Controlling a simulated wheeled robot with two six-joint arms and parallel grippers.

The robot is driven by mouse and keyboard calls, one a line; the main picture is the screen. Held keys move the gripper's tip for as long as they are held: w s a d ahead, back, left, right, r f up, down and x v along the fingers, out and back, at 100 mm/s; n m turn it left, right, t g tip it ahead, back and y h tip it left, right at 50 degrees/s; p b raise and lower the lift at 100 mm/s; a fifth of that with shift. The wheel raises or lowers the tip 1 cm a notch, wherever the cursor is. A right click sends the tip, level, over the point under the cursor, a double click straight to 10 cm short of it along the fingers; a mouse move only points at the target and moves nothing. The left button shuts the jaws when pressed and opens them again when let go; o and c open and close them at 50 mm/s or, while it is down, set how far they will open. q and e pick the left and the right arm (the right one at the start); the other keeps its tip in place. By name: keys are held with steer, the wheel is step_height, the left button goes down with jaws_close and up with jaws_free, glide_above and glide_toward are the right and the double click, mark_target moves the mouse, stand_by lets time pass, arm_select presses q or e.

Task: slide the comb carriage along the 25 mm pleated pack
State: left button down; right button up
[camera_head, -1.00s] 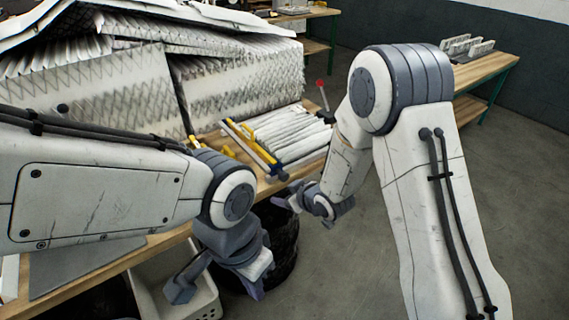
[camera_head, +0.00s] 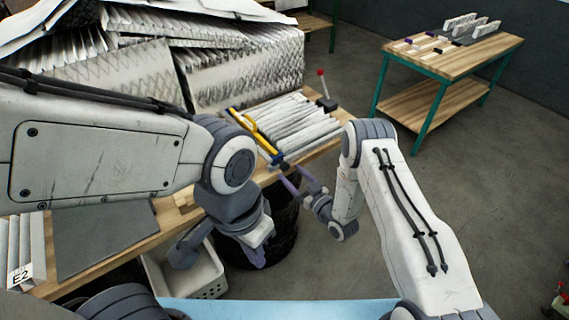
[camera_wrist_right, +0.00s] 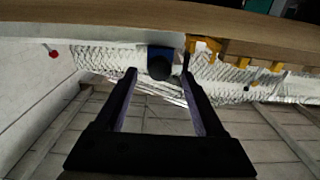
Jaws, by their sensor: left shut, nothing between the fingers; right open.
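The white pleated pack (camera_head: 295,122) lies on the wooden bench, its folds side by side. At its near left end is the comb carriage, a blue block with a dark round knob (camera_head: 281,163). In the right wrist view, the carriage (camera_wrist_right: 160,64) shows ahead, between the finger lines. My right gripper (camera_head: 293,180) is open and empty, just in front of and below the knob; whether it touches is unclear. Its fingers also show in the wrist view (camera_wrist_right: 160,88). My left gripper (camera_head: 254,258) is shut and empty, low in front of the bench.
A red-knobbed rod (camera_head: 322,84) stands beyond the pack. Large filters (camera_head: 245,70) are stacked behind. A black bin (camera_head: 278,225) and white crate (camera_head: 195,275) stand below. A second table (camera_head: 455,58) is at right.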

mark_target(286, 169)
steer(key=shift+p+x, duration=0.45)
steer(key=shift+x, duration=1.8)
steer(key=shift+c, duration=0.3)
jaws_close()
